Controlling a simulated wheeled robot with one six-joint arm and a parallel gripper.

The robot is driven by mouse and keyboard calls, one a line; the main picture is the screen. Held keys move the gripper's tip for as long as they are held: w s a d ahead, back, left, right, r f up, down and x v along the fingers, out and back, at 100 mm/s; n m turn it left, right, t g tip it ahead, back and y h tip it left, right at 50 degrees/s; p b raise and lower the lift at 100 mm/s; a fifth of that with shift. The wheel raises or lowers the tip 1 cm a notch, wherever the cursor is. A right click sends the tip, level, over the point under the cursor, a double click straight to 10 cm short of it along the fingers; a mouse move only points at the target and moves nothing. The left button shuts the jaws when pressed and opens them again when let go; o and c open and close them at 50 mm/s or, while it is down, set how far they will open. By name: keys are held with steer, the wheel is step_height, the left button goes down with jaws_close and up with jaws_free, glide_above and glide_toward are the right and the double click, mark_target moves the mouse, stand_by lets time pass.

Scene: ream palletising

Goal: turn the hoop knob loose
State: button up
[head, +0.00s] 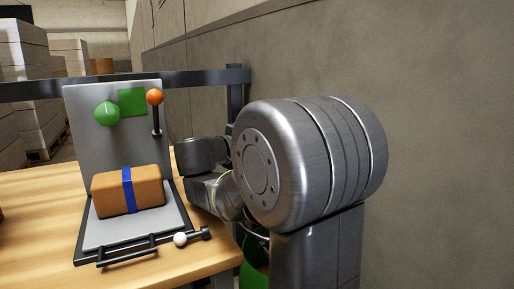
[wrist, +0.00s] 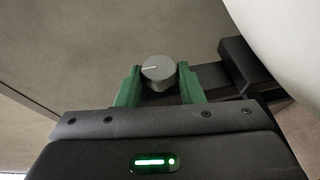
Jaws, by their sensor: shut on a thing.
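The hoop knob (wrist: 158,73) is a grey round knob with a white pointer line, seen in the wrist view. The line points to the left. My gripper (wrist: 159,84) has its two green fingers on either side of the knob, shut on it. In the head view my arm covers the gripper, and I cannot make out the knob there.
A grey stand (head: 105,152) on the wooden table (head: 35,215) bears a brown parcel (head: 148,193) with a blue band. It has a green knob (head: 107,113), an orange-ball lever (head: 155,97) and a white ball (head: 180,239). A wall (head: 440,130) is at right.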

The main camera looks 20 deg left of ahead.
steer(key=shift+f, duration=0.1)
steer(key=o, duration=1)
